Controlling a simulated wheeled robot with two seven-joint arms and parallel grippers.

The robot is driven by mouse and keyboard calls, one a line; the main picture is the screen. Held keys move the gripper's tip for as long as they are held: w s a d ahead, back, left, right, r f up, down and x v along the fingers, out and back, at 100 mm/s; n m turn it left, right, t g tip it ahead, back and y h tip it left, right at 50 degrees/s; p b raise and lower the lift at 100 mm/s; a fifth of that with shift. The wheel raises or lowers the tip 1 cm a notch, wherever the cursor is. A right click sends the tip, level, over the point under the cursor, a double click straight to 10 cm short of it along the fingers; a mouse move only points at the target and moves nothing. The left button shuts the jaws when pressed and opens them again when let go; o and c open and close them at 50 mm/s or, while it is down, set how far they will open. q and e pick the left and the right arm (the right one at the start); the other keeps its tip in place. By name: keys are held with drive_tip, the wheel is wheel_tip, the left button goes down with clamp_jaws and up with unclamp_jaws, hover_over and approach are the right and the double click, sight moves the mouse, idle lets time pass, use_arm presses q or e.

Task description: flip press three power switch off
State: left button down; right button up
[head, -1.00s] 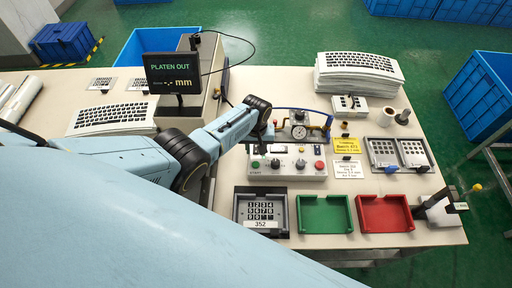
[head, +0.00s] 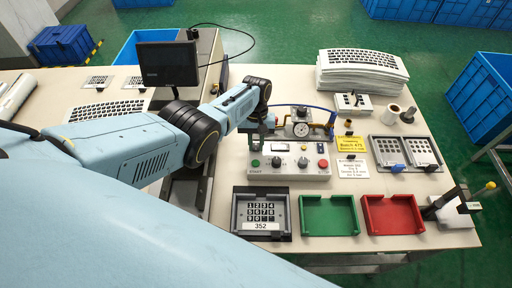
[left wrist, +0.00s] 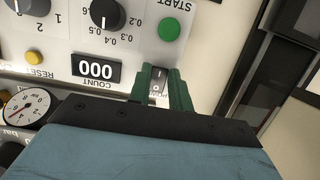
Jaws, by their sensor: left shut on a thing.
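The control box (head: 289,174) is white with several knobs and buttons, and stands mid-table in the head view. My left gripper (head: 256,143) reaches down to its back left part. In the left wrist view its green fingers (left wrist: 165,82) are shut on the small power switch (left wrist: 160,75), one on each side; the switch's exact tilt is hard to tell. The count display (left wrist: 96,69) reads 000, and the green start button (left wrist: 169,29) is beside the fingers. The monitor (head: 167,64) is dark. My right gripper is not in view.
A keypad tray marked 352 (head: 236,220), a green tray (head: 328,229) and a red tray (head: 392,228) line the front edge. A pressure gauge (head: 301,129) with pipes stands close behind the box, right of my gripper.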

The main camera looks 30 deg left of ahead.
use_arm(q)
drive_tip(key=c, duration=1.3)
unclamp_jaws()
drive_tip(key=p+v, duration=0.3)
drive_tip(key=v, duration=1)
drive_tip(key=shift+a+r, duration=0.15)
drive_tip(key=shift+r, duration=0.1)
